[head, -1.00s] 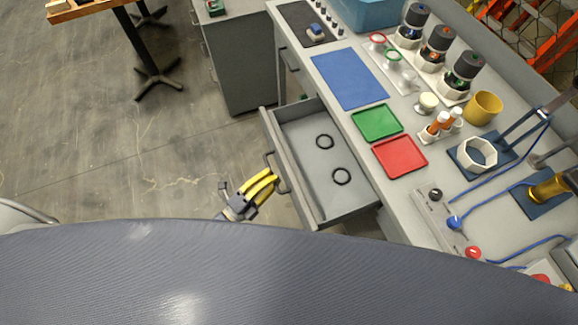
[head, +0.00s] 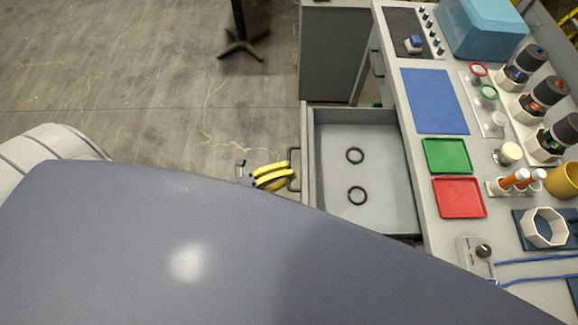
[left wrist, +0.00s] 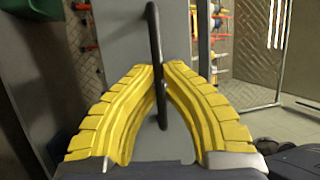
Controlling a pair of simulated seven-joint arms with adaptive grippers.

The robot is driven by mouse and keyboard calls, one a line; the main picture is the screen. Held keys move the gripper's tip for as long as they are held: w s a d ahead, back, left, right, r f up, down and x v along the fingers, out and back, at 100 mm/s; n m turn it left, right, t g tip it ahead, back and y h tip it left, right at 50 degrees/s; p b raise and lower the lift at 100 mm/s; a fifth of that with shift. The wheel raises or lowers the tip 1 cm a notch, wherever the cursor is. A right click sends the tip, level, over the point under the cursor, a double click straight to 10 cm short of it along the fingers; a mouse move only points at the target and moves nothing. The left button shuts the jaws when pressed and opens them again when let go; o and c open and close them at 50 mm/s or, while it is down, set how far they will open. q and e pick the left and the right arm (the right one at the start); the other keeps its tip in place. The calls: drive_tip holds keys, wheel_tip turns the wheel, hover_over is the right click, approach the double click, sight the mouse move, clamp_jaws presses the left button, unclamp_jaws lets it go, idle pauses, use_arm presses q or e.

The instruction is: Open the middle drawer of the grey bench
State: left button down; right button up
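The drawer (head: 385,130) of the grey bench (head: 421,185) stands pulled well out toward the left, showing its grey inside with two black rings (head: 355,155) in it. Its dark bar handle (head: 296,182) is on its front face. My left gripper (head: 288,172) is at that handle, its yellow fingers on either side of it. In the left wrist view the fingertips (left wrist: 158,68) close in on the upright handle bar (left wrist: 153,28), which passes between them. My right gripper is not in view.
On the bench top lie a blue mat (head: 435,100), a green tray (head: 447,155) and a red tray (head: 459,197). A yellow cup (head: 563,180) and a white ring (head: 544,227) stand further right.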

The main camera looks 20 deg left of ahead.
use_arm(q)
drive_tip(key=shift+w+a+r, duration=0.15)
drive_tip(key=shift+w+r, duration=0.05)
drive_tip(key=shift+w, duration=0.05)
drive_tip(key=c, duration=1.5)
unclamp_jaws()
drive_tip(key=shift+s+f, duration=0.1)
drive_tip(key=v, duration=1.2)
drive_tip(key=shift+f, duration=0.15)
